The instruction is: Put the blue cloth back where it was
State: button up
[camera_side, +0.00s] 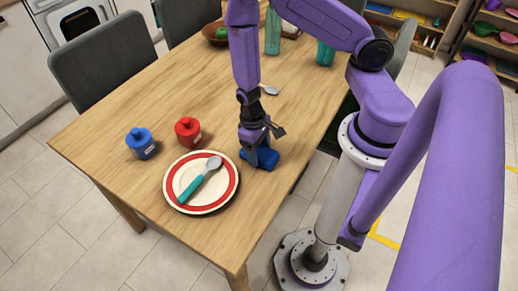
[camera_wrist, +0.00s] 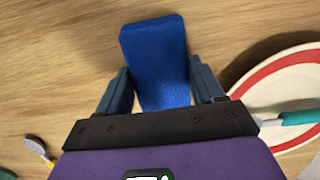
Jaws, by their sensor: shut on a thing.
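The blue cloth (camera_side: 267,158) is a small folded block beside the plate, at the right side of the table. In the wrist view the cloth (camera_wrist: 158,62) lies between the two fingers. My gripper (camera_side: 257,153) points down and is shut on the cloth; in the wrist view its fingers (camera_wrist: 162,92) press on the cloth's two sides. I cannot tell whether the cloth touches the table or is held just above it.
A red-rimmed plate (camera_side: 221,197) with a teal-handled spoon (camera_side: 199,180) is close by. Another spoon (camera_side: 269,90), glasses (camera_side: 273,32) and a bowl (camera_side: 215,34) are farther back.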

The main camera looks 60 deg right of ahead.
jog(key=shift+f, duration=0.15)
jog(key=o, duration=1)
jog(key=shift+w+r, duration=0.85)
jog(key=shift+r, duration=5.1)
jog(key=s+a+r+n+t, duration=0.1)
jog(key=s+r+n+t, duration=0.1)
jog(key=s+r+n, duration=1)
notch_tip(320, 180, up, 4)
jog(key=shift+s+a+f+n, duration=0.15)
jog(key=shift+s+a+n, duration=0.15)
jog(key=shift+s, duration=0.35)
